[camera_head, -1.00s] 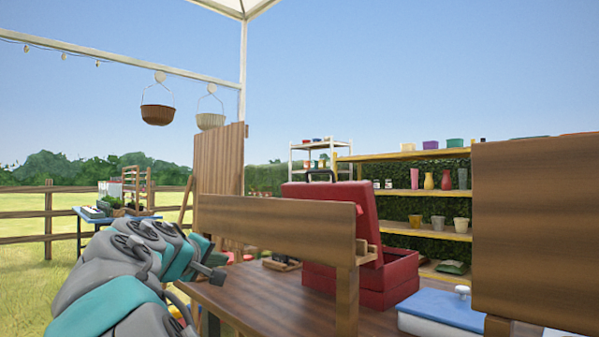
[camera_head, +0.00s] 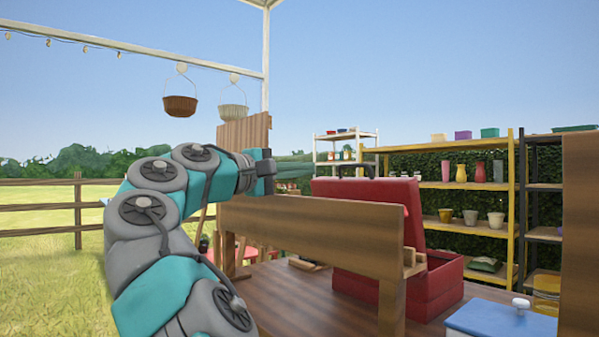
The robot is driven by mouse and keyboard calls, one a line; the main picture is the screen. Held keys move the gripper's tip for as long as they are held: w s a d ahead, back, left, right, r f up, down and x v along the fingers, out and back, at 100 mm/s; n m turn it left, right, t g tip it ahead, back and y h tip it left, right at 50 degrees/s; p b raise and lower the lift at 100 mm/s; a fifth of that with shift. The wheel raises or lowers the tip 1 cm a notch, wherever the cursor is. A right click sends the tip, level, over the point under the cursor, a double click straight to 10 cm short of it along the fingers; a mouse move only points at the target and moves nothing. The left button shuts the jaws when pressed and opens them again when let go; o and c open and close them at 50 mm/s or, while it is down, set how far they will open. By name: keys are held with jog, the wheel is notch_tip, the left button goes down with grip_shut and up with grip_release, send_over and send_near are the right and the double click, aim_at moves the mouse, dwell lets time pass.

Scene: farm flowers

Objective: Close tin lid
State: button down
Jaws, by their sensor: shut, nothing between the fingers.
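A red tin (camera_head: 440,287) stands on the wooden table, partly hidden behind a wooden board. Its red lid (camera_head: 370,188) is raised upright, with a dark handle on its top edge. My gripper (camera_head: 266,172) is shut and empty. It is in the air to the left of the raised lid in the picture, above the board, and appears apart from the lid. The fingertips are hard to make out.
The wooden board (camera_head: 310,229) stands across the table's near side, in front of the tin. A blue box (camera_head: 495,321) with a white knob sits at the lower right. Another wooden panel (camera_head: 580,230) blocks the right edge. Shelves with pots (camera_head: 449,187) stand behind.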

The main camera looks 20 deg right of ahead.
aim_at(350, 166)
jog(key=x, duration=0.9)
jog(key=shift+d+f, duration=0.1)
jog(key=shift+d, duration=0.05)
jog(key=shift+w+d, duration=0.2)
jog(key=shift+d, duration=0.35)
jog(key=shift+d+r, duration=0.15)
jog(key=shift+r, duration=0.05)
